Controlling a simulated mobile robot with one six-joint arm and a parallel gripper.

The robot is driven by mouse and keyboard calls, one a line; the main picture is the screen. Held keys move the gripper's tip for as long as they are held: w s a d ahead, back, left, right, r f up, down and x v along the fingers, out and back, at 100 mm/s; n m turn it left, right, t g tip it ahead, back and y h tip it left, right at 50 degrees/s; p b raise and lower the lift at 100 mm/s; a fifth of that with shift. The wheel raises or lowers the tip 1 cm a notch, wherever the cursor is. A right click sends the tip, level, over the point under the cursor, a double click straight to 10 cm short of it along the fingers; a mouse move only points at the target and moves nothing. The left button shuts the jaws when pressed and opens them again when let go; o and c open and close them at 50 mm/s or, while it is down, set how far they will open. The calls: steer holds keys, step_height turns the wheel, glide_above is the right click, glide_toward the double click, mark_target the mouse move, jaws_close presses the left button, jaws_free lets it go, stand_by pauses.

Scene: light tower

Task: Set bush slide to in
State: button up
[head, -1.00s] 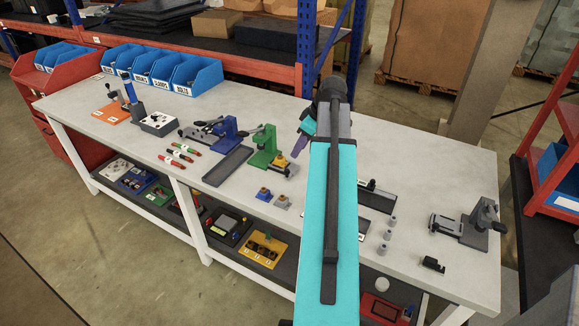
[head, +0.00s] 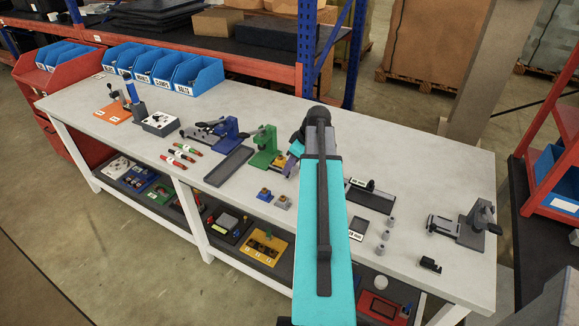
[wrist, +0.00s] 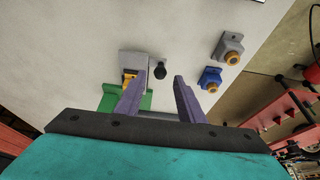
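The green fixture (head: 264,150) stands mid-bench, with a yellow and grey part low on its right side that looks like the bush slide (head: 280,162). In the wrist view a grey block (wrist: 133,60) with a yellow piece (wrist: 129,77) sits by the green base (wrist: 109,100). A black knob (wrist: 160,71) stands just right of the block, and it appears between my fingertips. My gripper (wrist: 157,80) is open with purple fingers, the left one overlapping the block in the picture. Contact cannot be told. In the head view my gripper (head: 291,166) is beside the fixture's right side, partly hidden by my arm.
A blue block (head: 264,193) and a grey block (head: 282,201) with orange bushes lie in front of the fixture. A dark tray (head: 229,166) and a blue fixture (head: 225,131) are to the left. Grey cylinders (head: 386,237) and a dark vise (head: 470,222) are to the right.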

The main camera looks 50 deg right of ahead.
steer(key=shift+x, duration=0.95)
steer(key=shift+c, duration=0.4)
